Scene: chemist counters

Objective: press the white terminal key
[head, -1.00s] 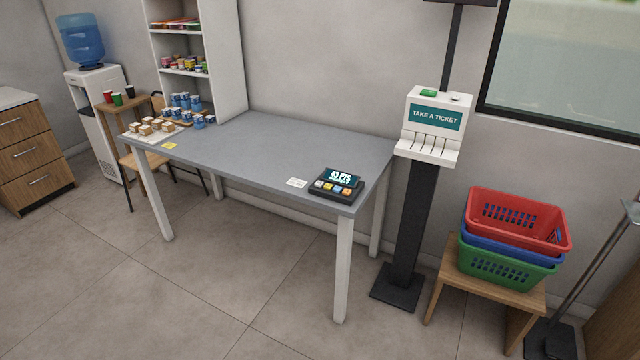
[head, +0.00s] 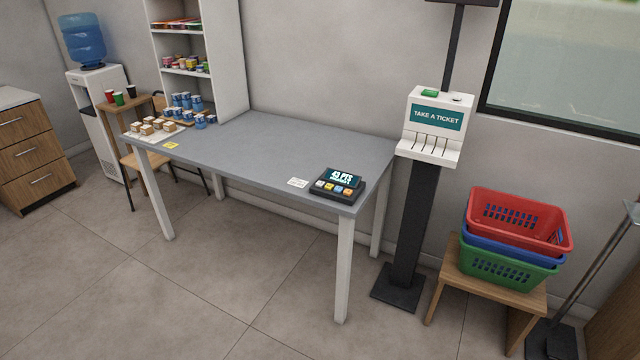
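A small black terminal (head: 338,185) sits near the front right corner of the grey table (head: 250,155). Its screen is lit with pale text and tilts up at the back. A row of small coloured keys runs along its front. The white key (head: 319,184) appears at the left end of the row, with blue, yellow and orange keys to its right. A small white card (head: 297,183) lies on the table just left of the terminal. My gripper is not in view.
A ticket stand (head: 433,125) rises just right of the table. Stacked baskets (head: 515,222) stand on a low wooden stool farther right. Small boxes (head: 152,127) and blue-white jars (head: 190,108) crowd the table's left end. The table's middle is clear.

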